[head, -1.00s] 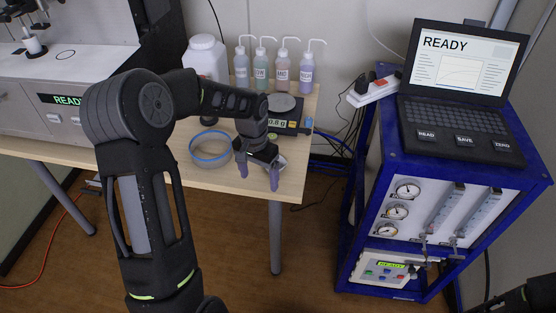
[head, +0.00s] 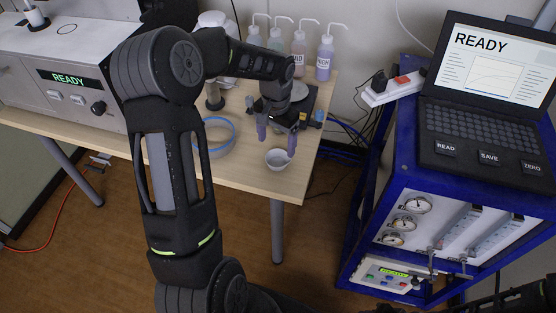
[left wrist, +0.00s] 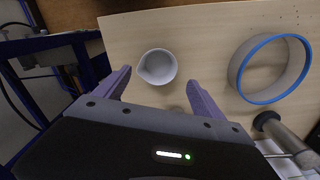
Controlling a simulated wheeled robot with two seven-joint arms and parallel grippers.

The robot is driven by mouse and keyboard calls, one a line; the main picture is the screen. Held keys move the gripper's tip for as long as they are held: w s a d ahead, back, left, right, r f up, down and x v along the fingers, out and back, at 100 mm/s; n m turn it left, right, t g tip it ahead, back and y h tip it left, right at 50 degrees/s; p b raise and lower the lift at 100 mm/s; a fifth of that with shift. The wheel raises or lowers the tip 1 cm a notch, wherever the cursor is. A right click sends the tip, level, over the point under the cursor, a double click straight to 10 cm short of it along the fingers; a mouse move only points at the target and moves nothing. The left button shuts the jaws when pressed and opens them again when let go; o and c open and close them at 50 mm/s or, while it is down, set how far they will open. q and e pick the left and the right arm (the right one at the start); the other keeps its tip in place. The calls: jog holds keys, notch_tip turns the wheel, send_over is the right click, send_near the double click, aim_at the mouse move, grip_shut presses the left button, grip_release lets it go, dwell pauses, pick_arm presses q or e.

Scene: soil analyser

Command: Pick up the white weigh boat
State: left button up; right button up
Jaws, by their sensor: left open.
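The white weigh boat (head: 278,160) is a small round dish on the wooden table near its front right corner. In the left wrist view the weigh boat (left wrist: 157,66) lies just beyond the fingertips, between their lines and nearer the left finger in that picture. My left gripper (head: 277,145) is open and empty, with purple fingers pointing down behind and above the weigh boat. The gripper also shows in the left wrist view (left wrist: 158,77). The fingers do not appear to hold anything. My right gripper is not in view.
A blue-rimmed ring (head: 213,150), likely a sieve, lies left of the weigh boat. A balance (head: 310,105) stands behind my left gripper. Wash bottles (head: 325,60) line the back. A blue rack (head: 400,165) with a laptop (head: 480,120) stands right, past the table's edge.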

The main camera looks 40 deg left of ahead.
aim_at(277, 163)
pick_arm(q)
jog(key=shift+f, duration=0.8)
jog(key=shift+d+f+p, duration=0.15)
jog(key=shift+f+p, duration=0.5)
jog(key=shift+f, duration=1.95)
jog(key=c, duration=1)
